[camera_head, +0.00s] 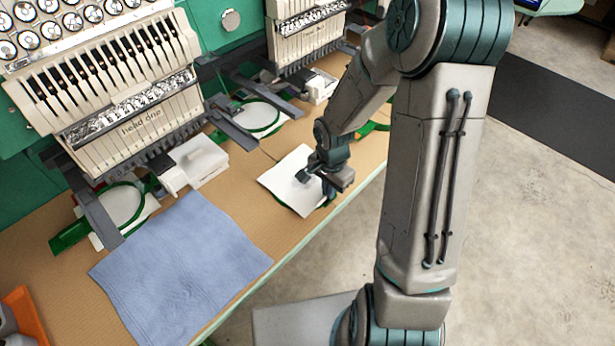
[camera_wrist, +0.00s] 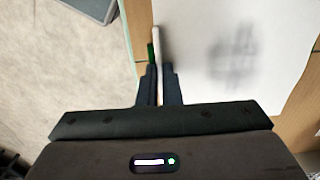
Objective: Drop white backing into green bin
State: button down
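A white sheet, which looks like the white backing (camera_head: 290,178), lies near the front edge of the tan table. It fills the right of the wrist view (camera_wrist: 235,60), with a blurred dark shadow on it. My gripper (camera_head: 318,178) is low at the sheet's right side. In the wrist view its two fingers (camera_wrist: 159,75) are close together, with a thin pale strip and a bit of green between and beyond them. I cannot tell whether they grip that strip. No green bin can be made out in either view.
A white embroidery machine (camera_head: 125,75) and a second one (camera_head: 300,30) overhang the table (camera_head: 265,250). A blue cloth (camera_head: 180,265) lies at the front left. Green hoops (camera_head: 125,203) sit under the heads. An orange container (camera_head: 25,315) is at the lower left.

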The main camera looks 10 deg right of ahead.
jog(key=shift+r+p, duration=1.55)
jog(key=shift+r, duration=0.85)
